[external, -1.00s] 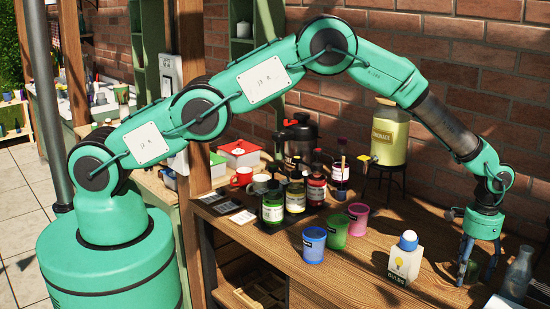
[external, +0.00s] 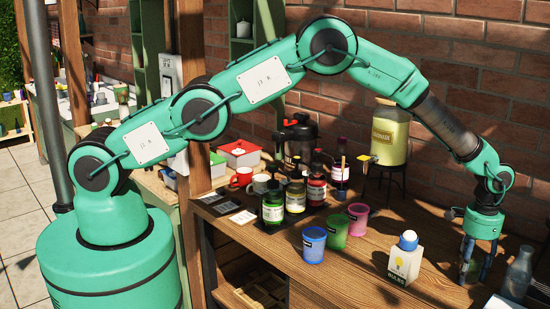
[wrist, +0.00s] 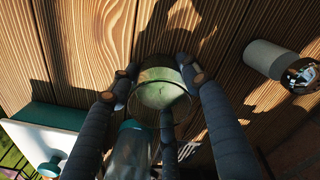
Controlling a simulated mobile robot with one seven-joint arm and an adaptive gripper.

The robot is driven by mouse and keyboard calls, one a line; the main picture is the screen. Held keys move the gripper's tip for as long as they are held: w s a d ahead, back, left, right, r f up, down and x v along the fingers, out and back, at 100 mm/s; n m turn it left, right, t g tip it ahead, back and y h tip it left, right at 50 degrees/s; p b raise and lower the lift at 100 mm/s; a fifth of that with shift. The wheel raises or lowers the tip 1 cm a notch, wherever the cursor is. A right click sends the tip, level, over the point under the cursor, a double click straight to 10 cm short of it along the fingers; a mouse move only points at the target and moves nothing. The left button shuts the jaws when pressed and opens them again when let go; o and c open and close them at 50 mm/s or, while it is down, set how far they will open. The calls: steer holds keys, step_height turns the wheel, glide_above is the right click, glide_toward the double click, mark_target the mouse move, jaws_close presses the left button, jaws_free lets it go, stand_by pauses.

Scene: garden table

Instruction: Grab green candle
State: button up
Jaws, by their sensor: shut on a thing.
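My gripper (external: 474,272) is at the right end of the table, pointing down with its fingers low over the wood. In the wrist view my gripper (wrist: 160,98) has its dark jointed fingers closed around a round, pale green candle (wrist: 161,88) in a glass-like holder. The fingertips touch its sides. In the external view the candle (external: 472,270) is mostly hidden between the fingers. I cannot tell whether it is resting on the table or slightly lifted.
A clear bottle (external: 518,273) stands close on the right. A white bottle with a blue cap (external: 405,259) stands to the left. Blue (external: 314,245), green (external: 338,230) and pink (external: 357,219) cups stand farther left. A yellow dispenser (external: 389,137) is behind.

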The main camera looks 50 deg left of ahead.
steer(key=shift+r, duration=0.1)
steer(key=shift+r, duration=4.95)
